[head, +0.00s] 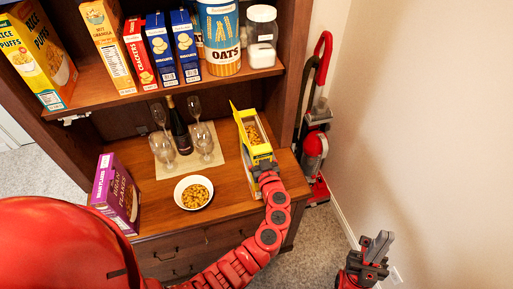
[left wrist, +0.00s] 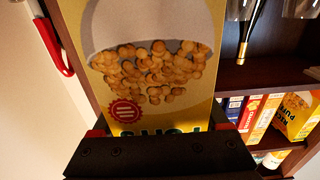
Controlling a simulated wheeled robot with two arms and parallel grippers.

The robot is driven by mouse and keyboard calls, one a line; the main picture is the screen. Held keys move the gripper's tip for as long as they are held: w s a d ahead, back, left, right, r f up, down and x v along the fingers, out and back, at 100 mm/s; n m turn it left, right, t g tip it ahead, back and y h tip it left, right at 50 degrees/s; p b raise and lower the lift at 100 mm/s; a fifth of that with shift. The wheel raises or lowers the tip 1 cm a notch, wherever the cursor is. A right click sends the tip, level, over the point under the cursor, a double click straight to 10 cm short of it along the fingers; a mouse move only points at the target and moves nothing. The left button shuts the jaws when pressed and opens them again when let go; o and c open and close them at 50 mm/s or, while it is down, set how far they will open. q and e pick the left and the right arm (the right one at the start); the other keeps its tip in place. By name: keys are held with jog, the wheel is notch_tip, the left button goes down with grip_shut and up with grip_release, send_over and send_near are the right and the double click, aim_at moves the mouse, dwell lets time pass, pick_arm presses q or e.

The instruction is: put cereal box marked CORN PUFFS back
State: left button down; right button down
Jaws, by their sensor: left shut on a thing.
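A yellow cereal box (head: 257,151) with a picture of cereal balls stands out over the right end of the hutch counter. My left gripper (head: 267,172) is shut on its near end. In the left wrist view the box (left wrist: 150,65) fills the middle, upside down, with a bowl of round puffs; its lettering is partly hidden by my left gripper (left wrist: 160,140), and only "PUFFS" or similar shows. I cannot tell whether the box touches the counter. My right gripper (head: 372,252) is empty, low at the right, away from the hutch; its jaw gap is unclear.
The upper shelf (head: 112,95) holds several boxes, an oats canister (head: 220,38) and a jar (head: 262,28). The counter holds a bowl of cereal (head: 194,192), a bottle (head: 180,133), several glasses and a purple box (head: 116,193). A red vacuum (head: 314,150) stands right of the hutch.

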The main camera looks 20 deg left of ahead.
pick_arm(q)
jog(key=shift+f, duration=0.55)
jog(key=shift+f+b, duration=0.2)
jog(key=shift+b, duration=0.1)
grip_release()
jog(key=b+v, duration=0.5)
jog(key=v, duration=0.7)
jog(key=shift+r+b, duration=0.25)
jog(key=shift+b, duration=0.15)
